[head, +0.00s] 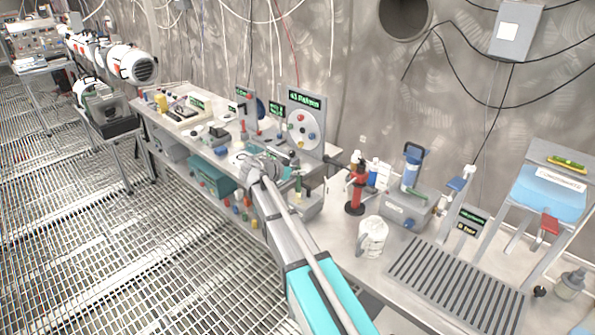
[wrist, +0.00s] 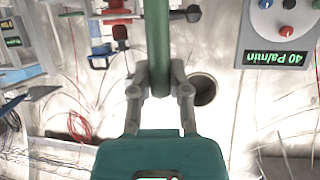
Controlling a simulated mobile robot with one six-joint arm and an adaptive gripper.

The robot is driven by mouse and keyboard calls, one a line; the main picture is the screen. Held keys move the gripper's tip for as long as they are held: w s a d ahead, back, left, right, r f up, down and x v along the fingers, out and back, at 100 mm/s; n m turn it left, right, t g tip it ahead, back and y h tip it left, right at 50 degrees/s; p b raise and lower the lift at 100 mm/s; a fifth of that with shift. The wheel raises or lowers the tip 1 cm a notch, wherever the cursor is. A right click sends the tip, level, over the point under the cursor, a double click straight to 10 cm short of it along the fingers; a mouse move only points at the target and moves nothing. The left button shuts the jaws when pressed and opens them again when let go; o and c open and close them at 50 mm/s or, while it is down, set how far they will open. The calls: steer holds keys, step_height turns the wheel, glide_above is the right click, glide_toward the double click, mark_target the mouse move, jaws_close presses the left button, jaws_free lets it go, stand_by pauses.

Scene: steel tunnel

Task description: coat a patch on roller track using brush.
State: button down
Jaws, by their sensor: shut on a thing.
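My gripper (wrist: 160,80) is shut on a green rod-like handle (wrist: 158,35), which I take to be the brush. The handle runs up out of the wrist view, so its bristles are not seen. In the head view my gripper (head: 262,168) is over the middle of the long bench, before the round dial board; the brush is hard to make out there. A grey slatted bed (head: 455,285), which looks like the roller track, lies flat on the bench at the right, well apart from my gripper. I cannot make out a marked patch on it.
A white jug (head: 372,238), a red stand (head: 356,188) and a grey box (head: 405,208) stand between my gripper and the slatted bed. The dial board (head: 304,128) rises close behind my gripper. A blue tilted panel (head: 548,192) stands behind the bed.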

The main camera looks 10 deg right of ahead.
mark_target(297, 182)
steer(key=shift+f+b, duration=1.25)
steer(key=shift+f, duration=0.35)
steer(key=shift+f+b, duration=1)
steer(key=shift+b, duration=0.05)
steer(key=shift+w+d+r, duration=0.1)
steer(key=shift+w+d, duration=0.5)
steer(key=shift+d, duration=0.2)
steer(key=shift+w+d, duration=0.55)
steer(key=shift+d, duration=0.25)
steer(key=shift+w+a, duration=0.35)
steer(key=shift+w, duration=0.1)
